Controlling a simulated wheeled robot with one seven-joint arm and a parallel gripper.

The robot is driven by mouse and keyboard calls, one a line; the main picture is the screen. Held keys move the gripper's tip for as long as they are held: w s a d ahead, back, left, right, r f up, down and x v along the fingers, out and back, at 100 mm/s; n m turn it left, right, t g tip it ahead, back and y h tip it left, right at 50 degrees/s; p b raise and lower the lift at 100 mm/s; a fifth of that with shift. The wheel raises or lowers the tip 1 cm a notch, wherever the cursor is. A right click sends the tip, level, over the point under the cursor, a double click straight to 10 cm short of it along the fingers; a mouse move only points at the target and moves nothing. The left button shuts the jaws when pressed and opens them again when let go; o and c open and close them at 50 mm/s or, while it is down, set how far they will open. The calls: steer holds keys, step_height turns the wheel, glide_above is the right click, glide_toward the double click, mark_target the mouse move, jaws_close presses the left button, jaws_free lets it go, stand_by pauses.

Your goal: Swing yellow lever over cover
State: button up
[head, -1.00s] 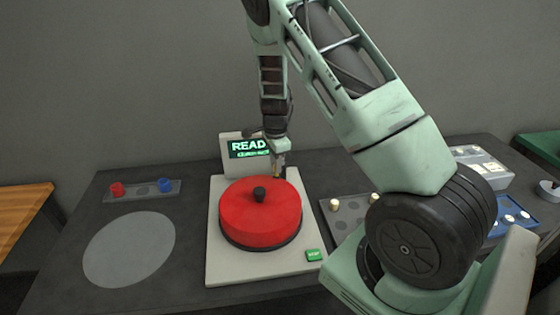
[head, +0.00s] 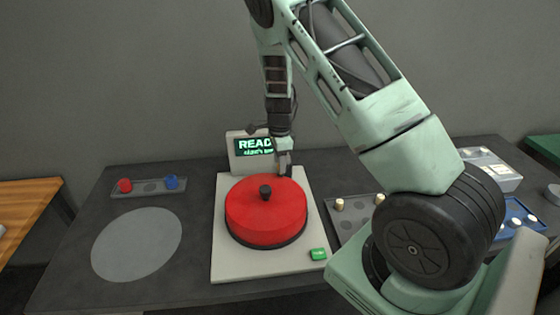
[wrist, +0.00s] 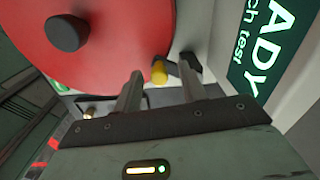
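The round red cover (head: 265,213) with a black knob sits on a pale machine base (head: 225,262). In the wrist view the cover (wrist: 110,32) fills the upper left. The yellow lever (wrist: 159,73) shows as a small yellow tip on a dark arm, just beyond the cover's edge. My gripper (head: 284,168) points down at the cover's back right edge. In the wrist view my gripper (wrist: 161,82) is open, its two fingers apart, with the yellow tip showing between them. I cannot tell whether a finger touches the lever. In the head view the lever is hidden.
A display (head: 254,147) reading "READ…" stands behind the cover. A green button (head: 318,254) is at the base's front right. A tray with red and blue knobs (head: 149,187) and a grey disc (head: 138,243) lie left. A grey tray with pale pegs (head: 347,222) lies right.

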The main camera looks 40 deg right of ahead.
step_height(320, 180, up, 17)
steer(key=b, duration=0.3)
steer(key=shift+r+b, duration=0.2)
steer(key=shift+b, duration=0.15)
stand_by(0.5)
